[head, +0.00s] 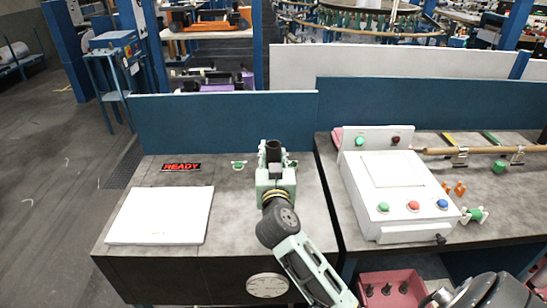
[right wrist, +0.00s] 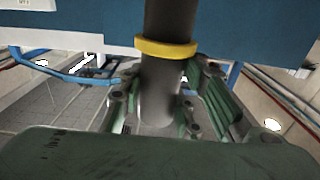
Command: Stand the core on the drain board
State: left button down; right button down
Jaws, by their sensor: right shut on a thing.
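The core is a dark cylinder (head: 273,148); in the right wrist view it is a dark tube (right wrist: 165,85) with a yellow band round it. My right gripper (head: 273,163) is shut on it, with the green fingers on either side. The core looks roughly upright; its lower part is hidden in the head view, and I cannot tell whether it touches the table. A flat white board (head: 160,216), which looks like the drain board, lies on the left table, left of the gripper and apart from it. My left gripper is not in view.
A red READY sign (head: 181,167) and a small green fitting (head: 239,164) are near the blue back panel (head: 220,120). A white control box (head: 400,190) with coloured buttons stands on the right table. A pink bin (head: 392,290) is below. Grey tabletop is clear between board and gripper.

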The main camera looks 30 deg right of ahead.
jog(key=shift+f, duration=0.5)
jog(key=c, duration=1.2)
grip_release()
jog(key=shift+a, duration=0.1)
jog(key=v, duration=1.2)
